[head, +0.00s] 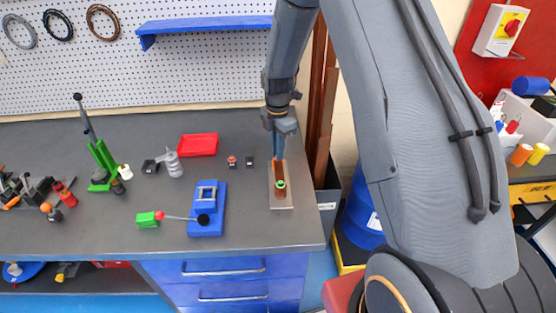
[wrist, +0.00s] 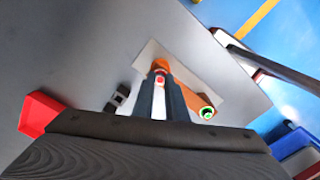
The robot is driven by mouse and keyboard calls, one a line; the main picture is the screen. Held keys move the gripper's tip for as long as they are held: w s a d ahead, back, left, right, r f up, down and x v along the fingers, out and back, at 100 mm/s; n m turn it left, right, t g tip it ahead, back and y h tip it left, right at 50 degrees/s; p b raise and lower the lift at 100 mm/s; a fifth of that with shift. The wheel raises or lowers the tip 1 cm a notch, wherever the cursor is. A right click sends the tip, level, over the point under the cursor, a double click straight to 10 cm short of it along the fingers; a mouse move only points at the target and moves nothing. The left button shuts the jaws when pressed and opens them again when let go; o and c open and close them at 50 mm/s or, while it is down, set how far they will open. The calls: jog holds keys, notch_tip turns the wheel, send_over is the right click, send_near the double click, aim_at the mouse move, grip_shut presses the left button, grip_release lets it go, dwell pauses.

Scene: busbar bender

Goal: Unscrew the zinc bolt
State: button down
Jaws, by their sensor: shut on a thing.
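My gripper (wrist: 160,97) points down with its fingers closed around a small red-marked piece at the far end of the copper busbar (wrist: 184,75). This piece appears to be the zinc bolt (wrist: 160,79); its metal is mostly hidden between the fingers. The busbar lies on a pale plate (head: 283,206) at the right end of the bench. A green-topped fastener (head: 281,184) sits at the near end of the busbar, apart from my gripper; it also shows in the wrist view (wrist: 208,112). In the head view my gripper (head: 278,157) stands over the busbar's far end.
A black block (head: 250,161) and a red-topped piece (head: 232,161) stand left of the plate. Behind them is a red tray (head: 198,145). A blue fixture (head: 207,221) and a green lever tool (head: 103,166) stand farther left. The bench's right edge is close to the plate.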

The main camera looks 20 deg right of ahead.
jog(key=n, duration=0.5)
jog(key=shift+n, duration=0.3)
jog(key=n, duration=0.5)
jog(key=shift+n, duration=0.4)
jog(key=c, duration=2)
grip_release()
jog(key=m, duration=0.6)
